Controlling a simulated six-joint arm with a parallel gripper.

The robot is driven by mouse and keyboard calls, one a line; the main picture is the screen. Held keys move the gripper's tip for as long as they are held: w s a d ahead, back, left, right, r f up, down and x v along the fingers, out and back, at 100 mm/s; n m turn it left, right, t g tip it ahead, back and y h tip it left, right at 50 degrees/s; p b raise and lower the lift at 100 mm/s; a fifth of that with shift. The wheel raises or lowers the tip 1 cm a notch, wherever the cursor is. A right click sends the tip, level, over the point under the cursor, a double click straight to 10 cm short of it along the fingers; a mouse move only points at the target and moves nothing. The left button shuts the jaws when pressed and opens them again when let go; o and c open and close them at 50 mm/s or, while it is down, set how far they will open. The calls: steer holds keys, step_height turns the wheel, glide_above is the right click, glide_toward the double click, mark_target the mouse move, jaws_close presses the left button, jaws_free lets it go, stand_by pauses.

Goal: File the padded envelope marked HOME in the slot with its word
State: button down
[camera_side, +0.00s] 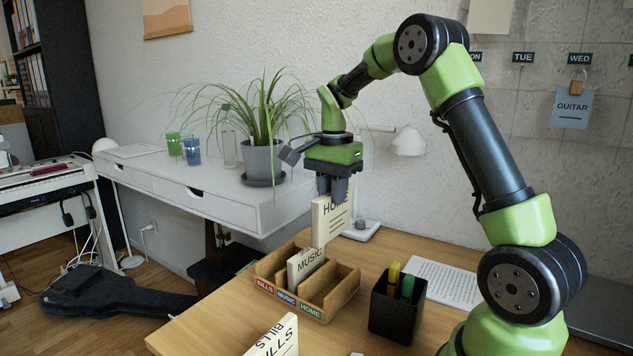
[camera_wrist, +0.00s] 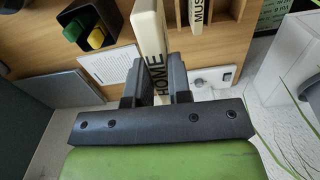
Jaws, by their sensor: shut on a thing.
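The cream padded envelope marked HOME (camera_side: 329,222) hangs upright in my gripper (camera_side: 334,187), which is shut on its top edge. The envelope also shows between the fingers in the wrist view (camera_wrist: 151,45). In the side view it is above and behind the wooden sorter (camera_side: 343,292), whose front labels read BILLS, MUSIC and HOME from left to right. The HOME slot is at the right end and looks empty. An envelope marked MUSIC (camera_side: 305,265) stands in the middle slot. An envelope marked BILLS (camera_side: 273,338) is at the table's front edge, partly cut off by the frame.
A black pen cup (camera_side: 397,314) with a yellow and a green marker stands right of the sorter. A printed sheet or keyboard (camera_side: 442,281) lies behind it. A white lamp (camera_side: 407,142) stands at the back. A white desk with a potted plant (camera_side: 262,158) is at left.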

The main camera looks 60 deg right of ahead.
mark_target(331, 230)
step_height(331, 230, down, 13)
steer(key=shift+f, duration=0.2)
stand_by(0.9)
steer(key=c, duration=1)
jaws_free()
steer(key=shift+r, duration=2.5)
step_height(331, 230, up, 10)
